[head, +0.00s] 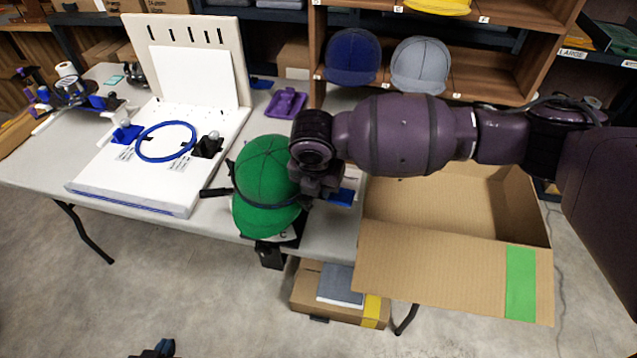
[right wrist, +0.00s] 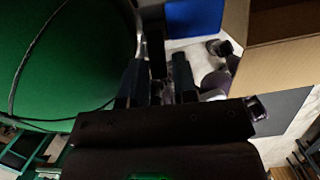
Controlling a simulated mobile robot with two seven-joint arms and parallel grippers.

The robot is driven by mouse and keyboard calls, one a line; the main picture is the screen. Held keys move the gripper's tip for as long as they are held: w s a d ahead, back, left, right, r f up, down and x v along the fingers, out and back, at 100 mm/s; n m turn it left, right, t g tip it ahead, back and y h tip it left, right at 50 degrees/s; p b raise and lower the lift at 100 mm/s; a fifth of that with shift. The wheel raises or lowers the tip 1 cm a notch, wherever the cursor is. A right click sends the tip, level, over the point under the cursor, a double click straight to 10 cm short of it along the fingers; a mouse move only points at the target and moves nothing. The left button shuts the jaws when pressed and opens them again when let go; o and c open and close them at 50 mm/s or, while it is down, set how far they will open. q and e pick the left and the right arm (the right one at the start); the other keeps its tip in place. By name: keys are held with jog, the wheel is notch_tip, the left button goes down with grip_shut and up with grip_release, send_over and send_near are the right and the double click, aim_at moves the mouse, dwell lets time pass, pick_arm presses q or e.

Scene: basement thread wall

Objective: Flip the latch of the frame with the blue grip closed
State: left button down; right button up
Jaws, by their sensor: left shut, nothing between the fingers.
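A green cap (head: 265,180) sits on a dark cap frame at the table's front edge. A dark lever-like bar (head: 213,192) sticks out to its left. A blue piece (head: 342,197), possibly the blue grip, shows to its right; blue also shows in the right wrist view (right wrist: 195,17). My right gripper (head: 318,190) is at the cap's right side and hides part of the frame. In the right wrist view its fingers (right wrist: 157,82) are apart, with a dark upright bar (right wrist: 155,40) near the gap; contact is unclear. The latch is not clearly visible. My left gripper (head: 155,348) is shut and empty, low at the bottom edge.
A white board with a blue hoop (head: 140,152) lies left on the table. A purple tray (head: 286,103) is behind the cap. An open cardboard box (head: 450,265) is under my right arm. A shelf holds a navy cap (head: 352,57) and a grey cap (head: 420,66).

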pick_arm(q)
jog(key=shift+w, duration=0.1)
pick_arm(e)
jog(key=shift+a, duration=0.1)
pick_arm(q)
jog(key=shift+w+d+r, duration=0.1)
jog(key=shift+w+r, duration=0.15)
jog(key=shift+w, duration=0.05)
